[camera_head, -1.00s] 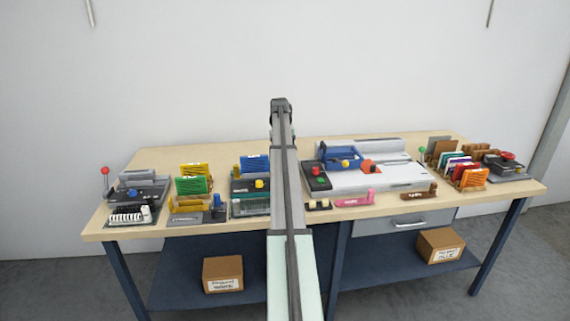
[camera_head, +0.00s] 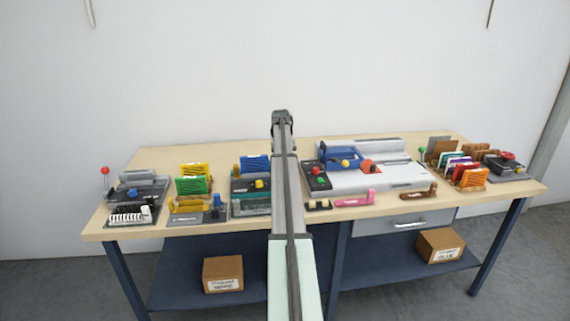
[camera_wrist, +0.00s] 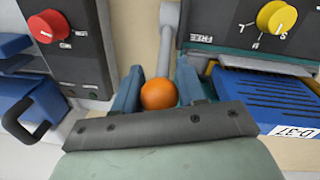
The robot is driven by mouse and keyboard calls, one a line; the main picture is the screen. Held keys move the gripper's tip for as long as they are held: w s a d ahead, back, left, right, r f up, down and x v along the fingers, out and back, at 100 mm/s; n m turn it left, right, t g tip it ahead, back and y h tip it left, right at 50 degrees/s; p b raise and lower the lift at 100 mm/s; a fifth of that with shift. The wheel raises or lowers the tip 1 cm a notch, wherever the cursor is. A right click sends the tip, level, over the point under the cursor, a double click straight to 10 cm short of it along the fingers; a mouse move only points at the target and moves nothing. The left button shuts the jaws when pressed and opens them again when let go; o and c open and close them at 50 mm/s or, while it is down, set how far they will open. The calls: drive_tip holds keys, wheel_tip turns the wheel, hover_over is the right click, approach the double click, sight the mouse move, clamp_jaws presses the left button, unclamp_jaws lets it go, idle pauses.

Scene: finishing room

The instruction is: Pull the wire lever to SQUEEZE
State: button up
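The wire lever shows in the wrist view as a pale grey rod (camera_wrist: 166,45) ending in an orange ball knob (camera_wrist: 158,94). My gripper (camera_wrist: 160,82) has its two blue-grey fingers on either side of the knob. The knob fills the gap between them, and they look closed on it. The word FREE is printed on the dark panel (camera_wrist: 228,48) right of the rod. No SQUEEZE marking can be read. In the head view, my own arm hides the gripper and the lever.
More machines and racks stand along the table (camera_head: 300,149).

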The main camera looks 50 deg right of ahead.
clamp_jaws()
drive_tip(key=shift+s+a, duration=0.1)
idle(0.3)
drive_tip(key=shift+s+a+r+t+h, duration=0.25)
drive_tip(key=shift+s+a+t+h, duration=0.25)
drive_tip(key=shift+h, duration=0.1)
drive_tip(key=shift+s+a+r+t+h, duration=0.2)
drive_tip(key=shift+s+a+t+h, duration=0.2)
drive_tip(key=shift+a+t+h, duration=0.15)
drive_tip(key=s+t+h, duration=0.1)
drive_tip(key=a+t+h, duration=0.1)
drive_tip(key=t+h, duration=0.1)
drive_tip(key=shift+s+a+r, duration=0.15)
drive_tip(key=shift+s+a, duration=0.15)
drive_tip(key=shift+s, duration=0.1)
drive_tip(key=shift+s+a+f, duration=0.2)
drive_tip(key=shift+s+a, duration=0.4)
drive_tip(key=shift+s, duration=0.1)
drive_tip(key=shift+o, duration=2)
unclamp_jaws()
